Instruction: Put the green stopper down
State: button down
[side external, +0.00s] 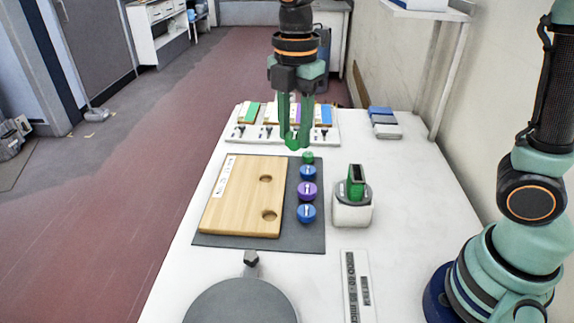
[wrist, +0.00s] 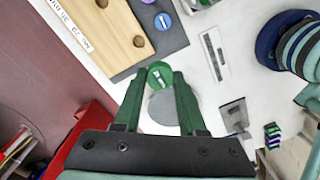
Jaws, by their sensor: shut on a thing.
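My gripper (side external: 293,140) points down with its green fingers nearly together. In the wrist view the fingertips (wrist: 160,80) are shut on a round green stopper (wrist: 160,74) with a white mark on top. The held stopper hangs in the air, and its underside is hidden. It shows as a green bit at the fingertips (side external: 292,144) in the side view. Another round green piece (side external: 308,158) sits on the dark mat (side external: 216,241), at the far end of a row with blue (side external: 307,213) and purple (side external: 307,190) stoppers.
A wooden board (side external: 240,200) with two holes lies on the mat. A white block (side external: 351,212) with a green upright part stands to its right. A round grey disc (side external: 240,303) and a label strip (side external: 355,285) are at the front. A tray of coloured pieces (side external: 240,135) is behind.

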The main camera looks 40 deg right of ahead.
jog(key=s+f, duration=0.1)
jog(key=f, duration=0.6)
jog(key=s+f, duration=0.1)
jog(key=f, duration=0.6)
jog(key=s+f, duration=0.2)
jog(key=f, duration=0.5)
jog(key=shift+f, duration=0.4)
jog(key=shift+f, duration=0.1)
jog(key=shift+c, duration=2.4)
grip_release()
